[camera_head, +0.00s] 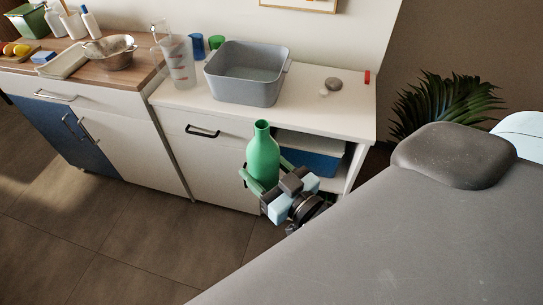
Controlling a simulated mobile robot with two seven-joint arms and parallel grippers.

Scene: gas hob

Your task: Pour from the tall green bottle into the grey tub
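The tall green bottle (263,158) is upright, with its open neck at the top, in front of the white cabinet's front. My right gripper (264,176) is shut on the lower part of the bottle, with a finger on each side. The bottle's base is partly hidden by the gripper. The grey tub (247,92) stands on the white cabinet top, behind and above the bottle in the picture. The tub is open and its visible inside looks empty. The bottle and the tub are apart. My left gripper is not in view.
A clear measuring jug (180,65) stands left of the tub, with a blue cup (197,44) and a green cup (216,42) behind. A grey stone-like object (333,84) lies to the right. A metal colander (112,52) sits on the wooden counter.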

